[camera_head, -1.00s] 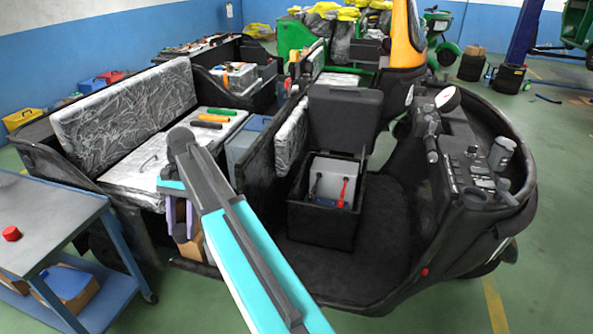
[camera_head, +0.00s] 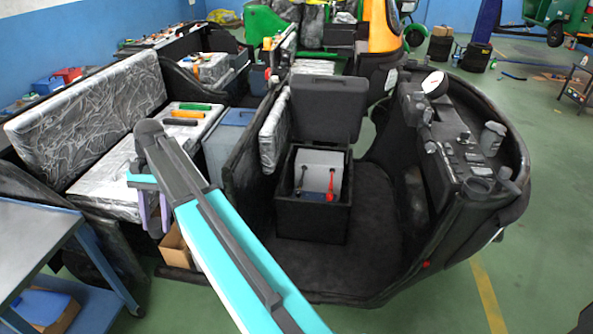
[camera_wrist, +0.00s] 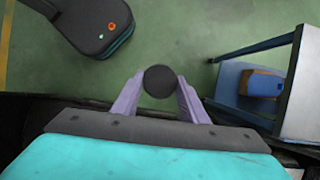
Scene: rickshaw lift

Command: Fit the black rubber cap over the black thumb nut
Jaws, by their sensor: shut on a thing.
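My gripper (camera_wrist: 160,97) has two purple fingers shut on the round black rubber cap (camera_wrist: 160,81), seen face-on in the wrist view. In the head view my gripper (camera_head: 153,215) points down at the left of the rickshaw, beside the rear seat; the cap cannot be made out there. The open black box (camera_head: 312,222) on the rickshaw floor holds a grey battery-like block (camera_head: 323,172). On it stand a small dark upright part (camera_head: 303,170), perhaps with the black thumb nut, and a red one (camera_head: 330,186). The nut is too small to tell. My gripper is well away from the box.
The box's lid (camera_head: 328,106) stands open behind it. A seat backrest (camera_head: 272,140) is left of the box, and the dashboard (camera_head: 470,165) is at right. A blue-legged table (camera_head: 35,245) stands at left. Screwdrivers (camera_head: 185,117) lie on the rear seat. Green floor is free at right.

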